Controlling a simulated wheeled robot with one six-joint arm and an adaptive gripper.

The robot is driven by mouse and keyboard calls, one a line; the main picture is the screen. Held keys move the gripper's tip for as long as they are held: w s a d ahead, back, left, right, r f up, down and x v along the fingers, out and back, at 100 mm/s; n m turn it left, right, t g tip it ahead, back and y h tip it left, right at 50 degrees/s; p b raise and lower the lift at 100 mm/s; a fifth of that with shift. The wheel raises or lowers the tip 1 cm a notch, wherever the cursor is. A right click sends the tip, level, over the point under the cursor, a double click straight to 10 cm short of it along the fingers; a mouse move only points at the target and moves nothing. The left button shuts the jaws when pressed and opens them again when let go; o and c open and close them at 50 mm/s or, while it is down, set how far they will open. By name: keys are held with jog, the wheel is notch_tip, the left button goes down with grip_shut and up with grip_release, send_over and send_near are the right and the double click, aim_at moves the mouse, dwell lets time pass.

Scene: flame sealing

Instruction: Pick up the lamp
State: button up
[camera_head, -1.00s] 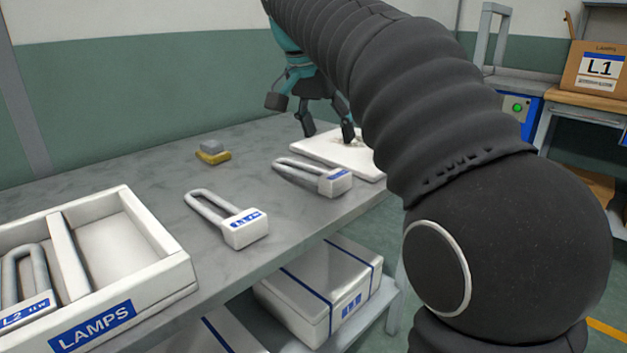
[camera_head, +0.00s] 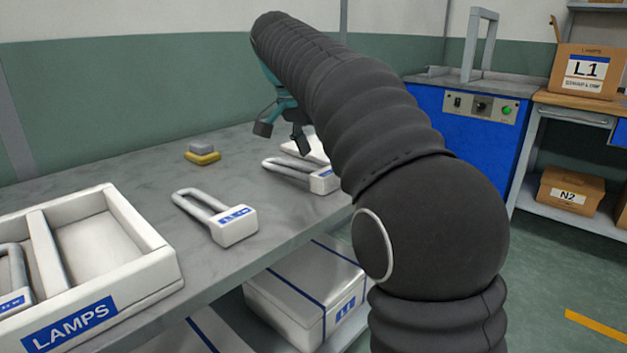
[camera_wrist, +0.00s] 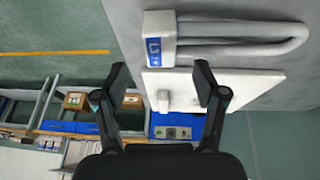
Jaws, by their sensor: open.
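My gripper (camera_head: 283,135) is open and empty, above the far part of the grey table. A white U-shaped lamp (camera_head: 298,171) with a blue label lies on the table below it, partly hidden by my arm. In the wrist view this lamp (camera_wrist: 225,38) lies beyond the open fingertips (camera_wrist: 160,78), its label reading like L3. A second lamp (camera_head: 218,215) lies nearer on the table, apart from the gripper. Another lamp (camera_head: 12,278) sits in the left compartment of the white LAMPS tray (camera_head: 150,268).
A white board (camera_wrist: 236,84) lies on the table past the lamp. A yellow and grey block (camera_head: 203,155) lies near the wall. White boxes (camera_head: 300,300) stand on the shelf below. A blue cabinet (camera_head: 470,140) and cartons (camera_head: 585,72) stand at right. The tray's right compartment is empty.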

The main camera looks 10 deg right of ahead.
aim_at(328, 170)
jog(key=shift+w+d+b+x, duration=0.15)
jog(key=shift+b+x, duration=0.15)
jog(key=shift+x, duration=1)
jog(key=shift+w+d+b+x, duration=0.1)
jog(key=shift+b+x, duration=0.2)
jog(key=shift+x, duration=1.05)
jog(key=shift+r, duration=0.2)
grip_shut()
